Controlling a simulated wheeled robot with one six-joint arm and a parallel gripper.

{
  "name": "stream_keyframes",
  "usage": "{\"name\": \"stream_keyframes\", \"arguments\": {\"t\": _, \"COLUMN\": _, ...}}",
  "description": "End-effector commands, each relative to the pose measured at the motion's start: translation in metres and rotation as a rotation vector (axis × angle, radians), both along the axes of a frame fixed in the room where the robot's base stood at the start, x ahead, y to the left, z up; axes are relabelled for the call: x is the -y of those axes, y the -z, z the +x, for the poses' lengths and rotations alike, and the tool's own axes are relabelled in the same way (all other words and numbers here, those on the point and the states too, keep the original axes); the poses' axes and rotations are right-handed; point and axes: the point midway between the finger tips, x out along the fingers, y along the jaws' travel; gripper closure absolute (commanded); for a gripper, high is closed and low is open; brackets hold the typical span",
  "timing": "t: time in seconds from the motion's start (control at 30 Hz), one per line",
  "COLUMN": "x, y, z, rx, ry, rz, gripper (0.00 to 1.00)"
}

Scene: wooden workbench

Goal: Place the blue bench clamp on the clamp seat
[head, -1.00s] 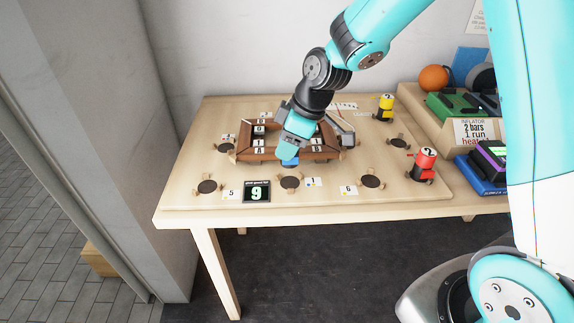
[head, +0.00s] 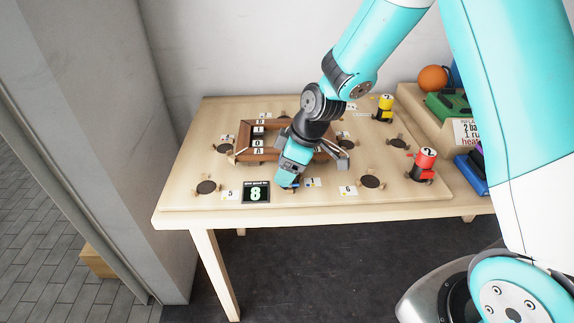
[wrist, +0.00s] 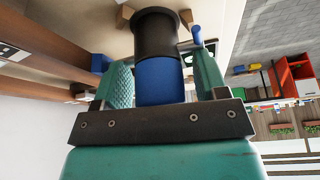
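The blue bench clamp shows in the wrist view as a blue cylinder (wrist: 160,82) with a wide black end and a small blue side handle. It sits between the two teal fingers of my gripper (wrist: 163,75), which close on both its sides. In the head view my gripper (head: 289,181) points down over the front middle of the bench, with a bit of blue at its tip. It covers the round dark seat there. Wooden blocks (wrist: 125,17) show close around the black end in the wrist view. I cannot tell whether the clamp touches the seat.
A red clamp (head: 425,163) and a yellow clamp (head: 384,107) stand at the right. A display (head: 256,192) reads 8. Shelved goods fill the right end.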

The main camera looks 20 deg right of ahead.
Motion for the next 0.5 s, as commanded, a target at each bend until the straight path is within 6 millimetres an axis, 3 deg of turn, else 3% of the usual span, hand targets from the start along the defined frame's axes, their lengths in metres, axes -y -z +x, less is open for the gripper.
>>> {"name": "stream_keyframes", "arguments": {"t": 0.27, "x": 0.0, "y": -0.001, "z": 0.0, "rx": 0.0, "ry": 0.0, "rz": 0.0, "gripper": 0.31}}
{"name": "stream_keyframes", "arguments": {"t": 0.5, "x": 0.009, "y": -0.028, "z": -0.004, "rx": 0.006, "ry": 0.002, "rz": 0.001, "gripper": 0.31}}
